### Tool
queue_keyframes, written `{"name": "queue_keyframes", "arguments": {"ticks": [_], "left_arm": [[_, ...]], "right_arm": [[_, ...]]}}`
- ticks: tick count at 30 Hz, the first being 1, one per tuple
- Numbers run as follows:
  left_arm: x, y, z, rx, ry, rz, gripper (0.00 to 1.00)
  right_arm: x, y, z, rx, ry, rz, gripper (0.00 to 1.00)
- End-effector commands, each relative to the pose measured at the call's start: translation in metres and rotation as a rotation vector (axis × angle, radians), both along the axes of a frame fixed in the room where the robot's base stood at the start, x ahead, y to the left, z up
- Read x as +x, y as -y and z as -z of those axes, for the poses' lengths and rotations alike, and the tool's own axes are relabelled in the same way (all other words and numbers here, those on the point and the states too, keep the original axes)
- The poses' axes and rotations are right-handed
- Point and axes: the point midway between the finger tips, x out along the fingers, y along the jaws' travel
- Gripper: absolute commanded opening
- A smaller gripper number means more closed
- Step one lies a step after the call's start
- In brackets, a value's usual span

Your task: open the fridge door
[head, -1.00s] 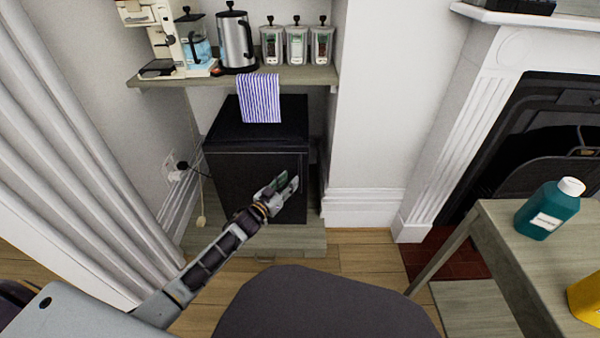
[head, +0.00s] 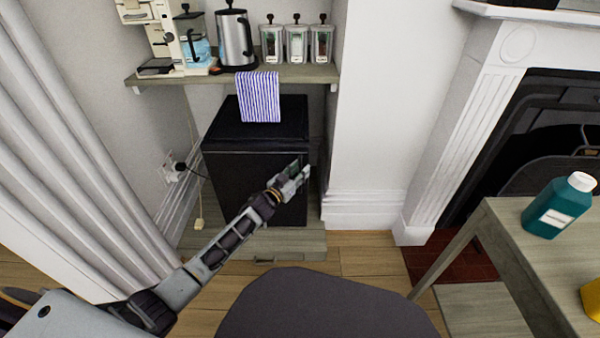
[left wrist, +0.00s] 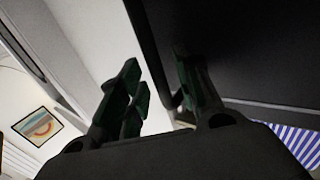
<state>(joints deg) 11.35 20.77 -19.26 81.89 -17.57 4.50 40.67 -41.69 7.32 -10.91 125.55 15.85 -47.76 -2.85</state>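The black fridge (head: 235,180) stands low under the wall shelf, and its front door looks shut. My left gripper (head: 302,170) is at the right part of the door front and covers part of it. In the left wrist view the dark door (left wrist: 265,50) fills the upper right. The two fingers of the left gripper (left wrist: 158,60) are apart, with the door's side edge showing between them. One finger lies over the door face, the other beyond its edge. Whether either finger touches the door cannot be told. My right gripper is not in view.
A striped towel (head: 259,97) hangs from the shelf (head: 300,74) over the fridge top. A kettle (head: 235,40), coffee machine and jars stand on the shelf. A white wall (head: 375,110) is close at the fridge's right. A table (head: 500,222) with bottles stands at right.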

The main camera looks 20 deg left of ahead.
Motion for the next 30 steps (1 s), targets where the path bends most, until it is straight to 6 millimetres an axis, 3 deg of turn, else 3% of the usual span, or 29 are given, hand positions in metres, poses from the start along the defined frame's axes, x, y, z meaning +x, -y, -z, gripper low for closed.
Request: {"name": "queue_keyframes", "arguments": {"ticks": [14,23,30], "left_arm": [[0.0057,0.0015,-0.0001,0.000,-0.001,-0.001,0.34],[0.0056,0.0015,0.0000,0.000,-0.001,-0.001,0.00],[0.0056,0.0015,0.0000,0.000,-0.001,-0.001,0.00]], "right_arm": [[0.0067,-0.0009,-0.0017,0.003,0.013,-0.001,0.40],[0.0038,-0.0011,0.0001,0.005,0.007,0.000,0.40],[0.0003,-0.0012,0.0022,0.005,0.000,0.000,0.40]]}}
